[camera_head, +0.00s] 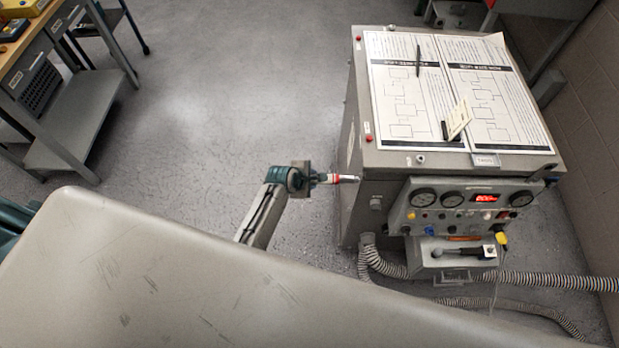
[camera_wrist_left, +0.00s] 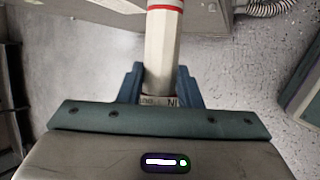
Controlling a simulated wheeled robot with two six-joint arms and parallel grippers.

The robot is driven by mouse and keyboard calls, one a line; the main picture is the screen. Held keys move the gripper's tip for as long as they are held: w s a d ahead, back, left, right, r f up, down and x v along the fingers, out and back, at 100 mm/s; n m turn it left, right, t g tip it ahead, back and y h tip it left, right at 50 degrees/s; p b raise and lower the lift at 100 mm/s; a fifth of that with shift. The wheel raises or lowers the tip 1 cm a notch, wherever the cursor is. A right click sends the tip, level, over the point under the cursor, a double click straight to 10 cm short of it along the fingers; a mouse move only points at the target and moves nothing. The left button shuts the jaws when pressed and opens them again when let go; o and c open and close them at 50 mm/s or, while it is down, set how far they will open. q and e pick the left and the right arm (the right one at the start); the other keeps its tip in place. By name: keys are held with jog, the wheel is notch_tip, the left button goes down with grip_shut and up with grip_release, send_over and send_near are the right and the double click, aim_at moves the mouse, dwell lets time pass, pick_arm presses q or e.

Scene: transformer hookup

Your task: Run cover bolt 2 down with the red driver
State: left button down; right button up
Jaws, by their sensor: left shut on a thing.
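My left gripper (camera_head: 312,179) is shut on the driver (camera_head: 335,179), a pale tool with a red band. It points right, its silver tip by the upper left front edge of the grey transformer cabinet (camera_head: 347,205); I cannot tell whether it touches. In the left wrist view the driver (camera_wrist_left: 165,55) runs up from between the fingers (camera_wrist_left: 160,88). On the cabinet top, small red-topped bolts show at the left edge (camera_head: 369,138) and back corner (camera_head: 358,38), and a silver bolt (camera_head: 420,159) at the front edge. I cannot tell which is cover bolt 2. My right gripper is out of view.
Printed sheets (camera_head: 400,95) with a pen and a small tag lie on the cabinet top. A gauge panel (camera_head: 460,205) is on its front, with ribbed hoses (camera_head: 550,281) below. A workbench (camera_head: 70,130) stands at the far left. The floor between is clear.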

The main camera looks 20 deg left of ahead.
pick_arm(q)
jog(key=shift+w+d, duration=0.25)
jog(key=shift+d, duration=0.3)
jog(key=shift+w+d+r+p, duration=0.15)
jog(key=shift+d+p, duration=0.5)
jog(key=shift+p, duration=0.8)
dwell(3.5)
dwell(0.4)
jog(key=shift+s+a+p, duration=0.2)
jog(key=shift+a, duration=0.55)
jog(key=shift+s+a+p, duration=0.2)
jog(key=shift+a+p, duration=0.05)
jog(key=shift+a, duration=0.45)
jog(key=shift+s+a+p, duration=0.2)
jog(key=shift+a, duration=0.55)
